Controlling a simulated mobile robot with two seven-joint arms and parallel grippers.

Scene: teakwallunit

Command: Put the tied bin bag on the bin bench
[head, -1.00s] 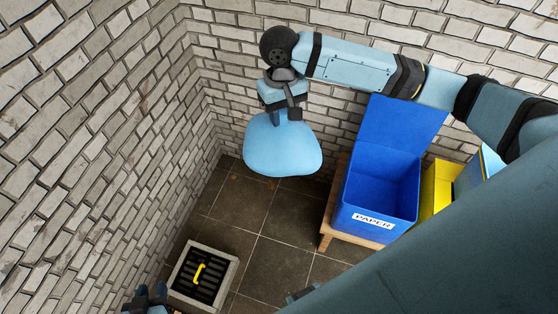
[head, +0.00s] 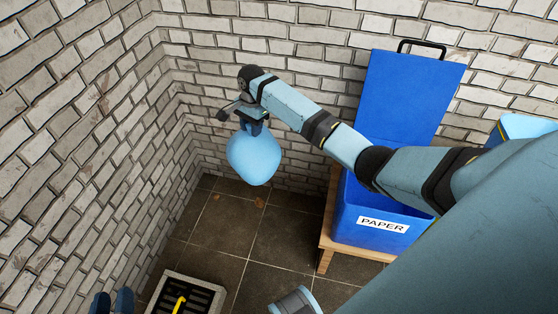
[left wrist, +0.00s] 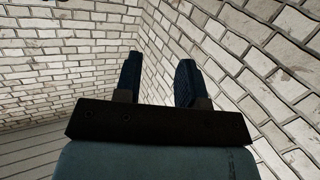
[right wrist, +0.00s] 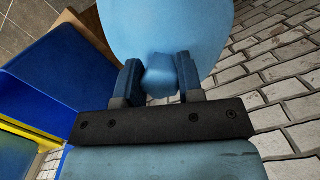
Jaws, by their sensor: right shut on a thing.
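The tied bin bag (head: 254,157) is light blue and hangs in the air near the back wall, left of the blue bin. My right gripper (head: 254,128) is shut on its tied neck from above. The right wrist view shows the neck between the fingers (right wrist: 158,80) and the bag (right wrist: 165,30) beyond. The bin bench (head: 325,243) is wooden and carries the blue bin marked PAPER (head: 375,232). My left gripper (head: 113,302) is low at the bottom left of the head view. In the left wrist view its fingers (left wrist: 157,82) stand apart with nothing between them.
The blue bin's lid (head: 410,95) stands open against the brick wall.

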